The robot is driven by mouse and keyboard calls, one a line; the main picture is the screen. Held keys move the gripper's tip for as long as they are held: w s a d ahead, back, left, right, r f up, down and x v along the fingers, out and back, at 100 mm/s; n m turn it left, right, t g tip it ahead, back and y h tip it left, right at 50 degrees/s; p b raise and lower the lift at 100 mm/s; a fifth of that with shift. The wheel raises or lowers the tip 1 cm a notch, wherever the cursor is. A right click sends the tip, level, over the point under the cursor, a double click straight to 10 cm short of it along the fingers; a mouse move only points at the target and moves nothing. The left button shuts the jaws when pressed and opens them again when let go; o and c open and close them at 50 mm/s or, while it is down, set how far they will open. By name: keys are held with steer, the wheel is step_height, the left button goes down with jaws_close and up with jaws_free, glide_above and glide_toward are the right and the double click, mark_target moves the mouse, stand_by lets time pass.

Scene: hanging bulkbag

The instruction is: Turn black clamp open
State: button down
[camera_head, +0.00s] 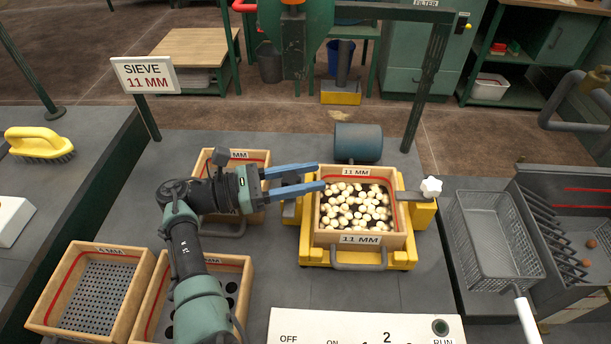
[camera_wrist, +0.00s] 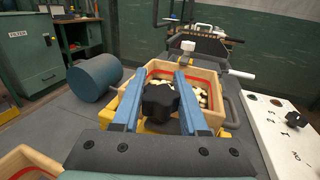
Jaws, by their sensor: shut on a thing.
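The black clamp (camera_wrist: 160,101) is a dark lobed knob at the near side of the sieve box in the wrist view. My gripper (camera_wrist: 160,73) has its two blue fingers on either side of this knob and is shut on it. The wooden sieve box (camera_head: 316,215), marked 11 MM, sits in a yellow frame (camera_head: 312,257) and holds many pale round pieces.
A white knob (camera_head: 431,187) on a metal bar is at the frame's right side. A blue cylinder (camera_head: 358,143) stands behind the box. Other sieve boxes (camera_head: 62,290) lie at the left, a wire basket (camera_head: 490,235) at the right. A white control panel (camera_head: 300,325) is in front.

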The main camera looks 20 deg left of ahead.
steer(key=shift+c, duration=2.2)
jaws_free()
steer(key=shift+r, duration=0.1)
steer(key=shift+a, duration=0.1)
steer(key=b+v, duration=0.3)
steer(key=v, duration=0.9)
steer(key=shift+s+a, duration=0.25)
steer(key=shift+a, duration=0.1)
